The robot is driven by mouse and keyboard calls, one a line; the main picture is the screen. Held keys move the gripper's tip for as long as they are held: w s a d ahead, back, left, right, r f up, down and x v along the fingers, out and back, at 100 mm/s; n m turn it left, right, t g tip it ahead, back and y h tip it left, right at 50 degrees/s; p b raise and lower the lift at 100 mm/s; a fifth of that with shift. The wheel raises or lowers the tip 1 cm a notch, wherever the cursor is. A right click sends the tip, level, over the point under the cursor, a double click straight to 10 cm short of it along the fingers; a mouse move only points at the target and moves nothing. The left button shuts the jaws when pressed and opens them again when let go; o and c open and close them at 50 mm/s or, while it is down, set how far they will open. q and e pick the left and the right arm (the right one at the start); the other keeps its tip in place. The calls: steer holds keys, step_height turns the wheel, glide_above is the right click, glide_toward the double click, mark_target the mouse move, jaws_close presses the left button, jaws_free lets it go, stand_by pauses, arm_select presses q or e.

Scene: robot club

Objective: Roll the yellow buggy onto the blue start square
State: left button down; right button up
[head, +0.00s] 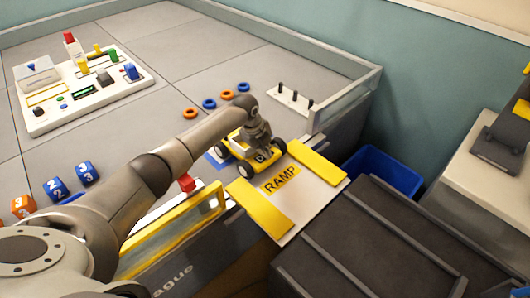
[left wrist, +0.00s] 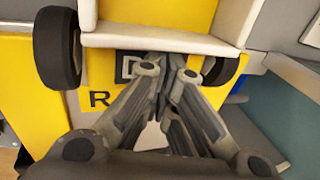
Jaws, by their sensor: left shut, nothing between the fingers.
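The yellow buggy (head: 238,147), with black wheels, is at the top end of the ramp (head: 305,196), by the table edge. A blue patch, likely the blue start square (head: 211,160), shows just left of it, partly hidden by my left arm and the buggy. My left gripper (head: 265,143) is shut and empty, at the buggy's ramp-side end. In the left wrist view the fingers (left wrist: 168,72) point at the buggy's white bumper (left wrist: 160,38) and dark letter plate. I cannot tell if they touch it. My right gripper is not in view.
Orange and blue rings (head: 209,103) lie behind the buggy. A white board with black pegs (head: 293,99) stands near the back corner. Numbered cubes (head: 55,188) and a white control panel (head: 82,90) are left. A blue bin (head: 384,172) is beyond the ramp.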

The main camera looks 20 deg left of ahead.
arm_select(q)
steer(key=shift+w+a+f+b, duration=0.2)
steer(key=shift+a+b, duration=0.1)
steer(key=shift+a, duration=0.2)
steer(key=shift+w+a+f+b, duration=0.1)
steer(key=shift+a+f+b, duration=0.15)
steer(key=shift+a, duration=0.25)
steer(key=shift+w+a+b, duration=0.25)
steer(key=shift+a+b, duration=0.15)
steer(key=shift+a, duration=0.1)
steer(key=shift+w+a+r+b, duration=0.1)
steer(key=shift+w+a+b, duration=0.15)
steer(key=shift+a+b, duration=0.25)
steer(key=shift+w+a+r+b, duration=0.1)
steer(key=shift+w+a+b, duration=0.1)
steer(key=shift+a+b, duration=0.3)
steer(key=shift+w+a+r, duration=0.1)
steer(key=shift+w+a, duration=0.1)
steer(key=shift+a, duration=0.2)
steer(key=shift+a, duration=0.15)
